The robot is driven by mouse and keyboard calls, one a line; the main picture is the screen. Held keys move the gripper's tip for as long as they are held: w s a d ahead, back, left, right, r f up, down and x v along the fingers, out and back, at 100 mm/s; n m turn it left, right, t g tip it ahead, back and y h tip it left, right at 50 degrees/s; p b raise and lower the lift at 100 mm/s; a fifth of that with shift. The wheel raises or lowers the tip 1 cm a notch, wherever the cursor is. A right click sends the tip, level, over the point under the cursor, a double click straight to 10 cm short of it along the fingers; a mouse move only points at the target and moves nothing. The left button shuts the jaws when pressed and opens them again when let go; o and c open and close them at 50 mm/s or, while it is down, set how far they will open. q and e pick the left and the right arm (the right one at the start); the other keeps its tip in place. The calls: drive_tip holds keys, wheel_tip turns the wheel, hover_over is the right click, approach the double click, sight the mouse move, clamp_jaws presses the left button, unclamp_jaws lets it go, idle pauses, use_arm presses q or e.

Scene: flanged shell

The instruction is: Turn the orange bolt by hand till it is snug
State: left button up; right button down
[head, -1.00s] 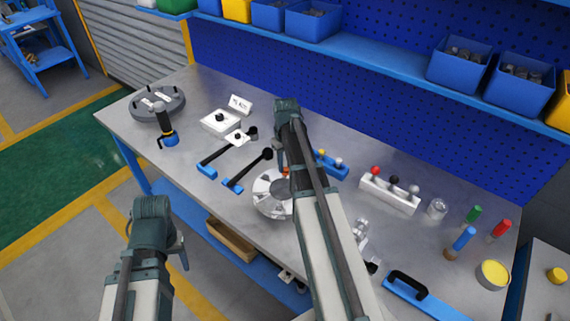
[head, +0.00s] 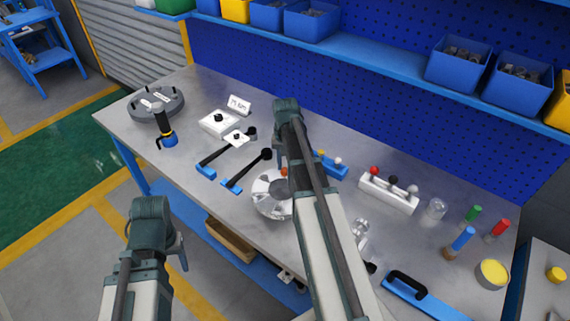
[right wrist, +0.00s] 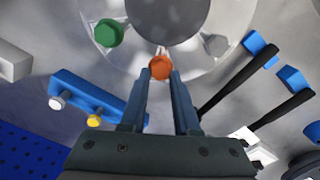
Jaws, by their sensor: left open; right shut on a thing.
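The orange bolt (right wrist: 160,67) sits at the rim of the round silver flanged shell (right wrist: 190,75). In the head view the bolt (head: 284,171) shows just below my right gripper's fingers, partly covered by my arm. My right gripper (right wrist: 160,76) is shut on the orange bolt, with a fingertip on each side of its head. A green bolt (right wrist: 108,32) and a grey bolt (right wrist: 214,44) sit elsewhere on the flange. In the head view the shell (head: 265,205) is partly hidden by my right arm. My left gripper (head: 182,256) is open and empty, off the bench's front edge.
Blue-handled tools with black shafts (head: 245,172) lie left of the shell. A blue block with knobs (head: 330,168) and a white block with coloured knobs (head: 388,195) stand to the right. A black and blue tool (head: 163,128) stands farther left.

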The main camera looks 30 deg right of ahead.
sight(285, 168)
idle(0.3)
drive_tip(key=shift+w, duration=0.1)
drive_tip(key=c, duration=0.6)
unclamp_jaws()
drive_tip(key=shift+c, duration=0.2)
drive_tip(key=shift+r, duration=0.15)
wheel_tip(285, 168, up, 14)
drive_tip(key=p, duration=1.3)
drive_tip(key=shift+f+p, duration=0.2)
drive_tip(key=shift+p, duration=0.2)
drive_tip(key=shift+a, duration=0.1)
